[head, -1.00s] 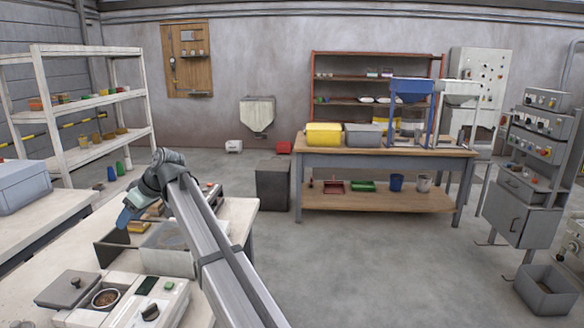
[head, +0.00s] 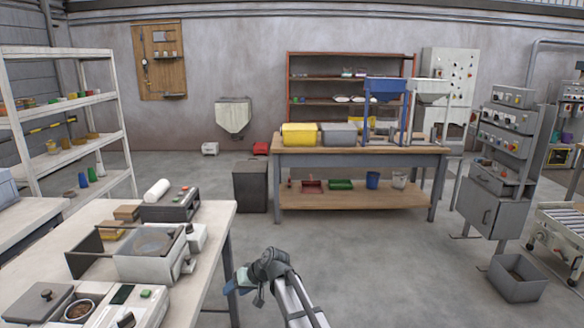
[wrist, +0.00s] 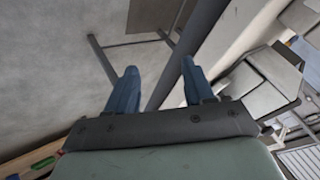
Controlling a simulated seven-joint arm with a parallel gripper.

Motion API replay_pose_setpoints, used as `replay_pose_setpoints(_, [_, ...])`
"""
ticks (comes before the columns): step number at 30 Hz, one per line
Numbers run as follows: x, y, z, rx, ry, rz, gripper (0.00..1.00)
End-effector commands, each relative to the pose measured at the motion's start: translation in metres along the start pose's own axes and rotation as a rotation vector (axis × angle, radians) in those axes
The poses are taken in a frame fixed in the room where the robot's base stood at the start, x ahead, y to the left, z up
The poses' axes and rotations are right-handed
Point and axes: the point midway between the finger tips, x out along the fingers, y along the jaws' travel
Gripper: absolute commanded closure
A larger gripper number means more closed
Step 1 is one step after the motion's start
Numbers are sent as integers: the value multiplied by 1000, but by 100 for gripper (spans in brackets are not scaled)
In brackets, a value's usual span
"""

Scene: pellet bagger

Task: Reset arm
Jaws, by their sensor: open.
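My gripper (wrist: 158,90) shows in the wrist view with its two blue fingers spread apart and nothing between them. In the head view my gripper (head: 236,284) is at the lower middle, just off the right edge of the near worktable (head: 205,222). It is over the open floor side of that table, touching nothing that I can make out. The fingertips are small and partly hidden by the wrist in the head view.
The near table holds a grey open box (head: 140,262), a black device with a white roll (head: 170,206) and a lidded unit (head: 40,300). A dark bin (head: 250,187) stands behind. A workbench (head: 360,158) is at the back. Grey floor (head: 370,255) is clear in the middle.

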Motion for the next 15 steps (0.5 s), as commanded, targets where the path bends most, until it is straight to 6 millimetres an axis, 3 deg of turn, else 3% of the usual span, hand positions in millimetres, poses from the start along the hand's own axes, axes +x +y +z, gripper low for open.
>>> replay_pose_setpoints(1, [7,18,22,25,-26,19,48])
replay_pose_setpoints(6, [28,69,84,91,-110,83,48])
replay_pose_setpoints(15, [49,142,202,208,-258,188,48])
